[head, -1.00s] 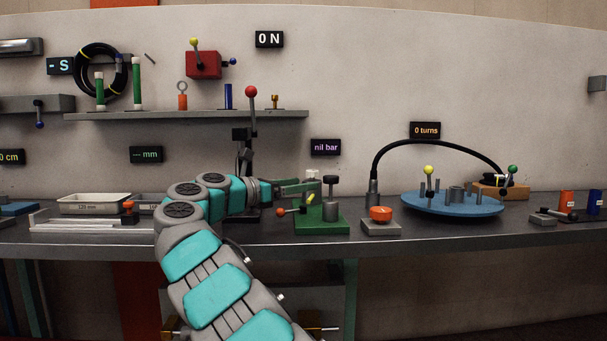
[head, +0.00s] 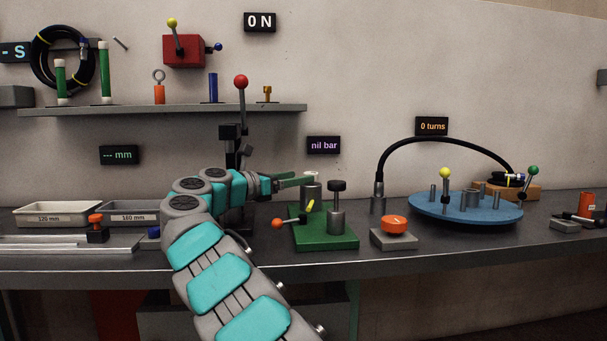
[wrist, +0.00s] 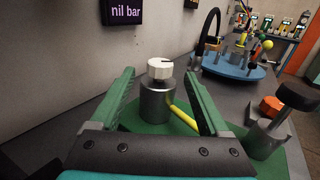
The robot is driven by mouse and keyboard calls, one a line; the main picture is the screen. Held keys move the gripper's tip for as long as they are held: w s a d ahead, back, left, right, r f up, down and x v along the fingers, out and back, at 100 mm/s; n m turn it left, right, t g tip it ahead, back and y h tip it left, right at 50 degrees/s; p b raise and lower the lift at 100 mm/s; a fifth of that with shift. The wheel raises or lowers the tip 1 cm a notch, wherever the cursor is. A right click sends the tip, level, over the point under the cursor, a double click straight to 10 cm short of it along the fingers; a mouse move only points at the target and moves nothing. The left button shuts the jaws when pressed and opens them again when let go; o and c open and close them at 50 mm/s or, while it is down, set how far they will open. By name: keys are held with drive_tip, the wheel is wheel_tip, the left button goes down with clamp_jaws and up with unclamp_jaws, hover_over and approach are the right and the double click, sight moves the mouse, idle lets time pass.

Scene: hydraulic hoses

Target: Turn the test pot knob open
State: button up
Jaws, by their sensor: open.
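The test pot is a grey metal cylinder (head: 311,195) on a green base (head: 325,241), topped by a small white knob (head: 312,174). In the wrist view the white knob (wrist: 160,68) has a dark mark on its top and sits on the cylinder (wrist: 157,101). My gripper (wrist: 160,77) is open and empty, its green fingers on either side of the knob in that view. In the head view my gripper (head: 298,181) reaches in from the left at about knob height, its tips close to the knob. I cannot tell whether they touch it.
A yellow lever (wrist: 183,118) sticks out beside the cylinder, and a black-capped post (head: 337,205) stands on the same base. An orange-topped block (head: 394,232) and a blue turntable (head: 465,208) are to the right. The display (head: 323,145) reads "nil bar".

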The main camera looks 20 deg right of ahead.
drive_tip(key=shift+p+x, duration=0.35)
drive_tip(key=shift+x, duration=1.35)
clamp_jaws()
